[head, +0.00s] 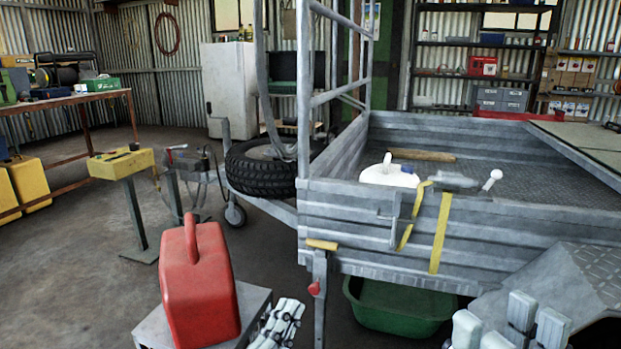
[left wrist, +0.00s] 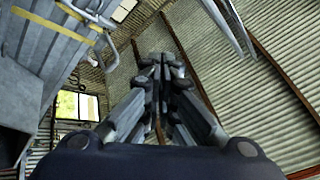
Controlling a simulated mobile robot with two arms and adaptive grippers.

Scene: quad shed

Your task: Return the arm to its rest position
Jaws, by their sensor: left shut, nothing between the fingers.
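My left gripper (head: 278,325) is at the bottom of the head view, just right of the red fuel can (head: 200,285). In the left wrist view its grey fingers (left wrist: 162,70) are together with nothing between them, pointing up the picture. My right gripper (head: 509,325) is at the bottom right of the head view, in front of the trailer's wheel guard. Its pale finger parts stand apart with a gap between them, and I see nothing held. Its lower part is cut off by the picture edge.
The trailer (head: 340,215) stands close ahead and holds a white container (head: 389,174). A yellow strap (head: 440,232) hangs over its side. A green tub (head: 400,308) sits below. The red can stands on a grey box (head: 252,302). Open floor (head: 75,280) lies left.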

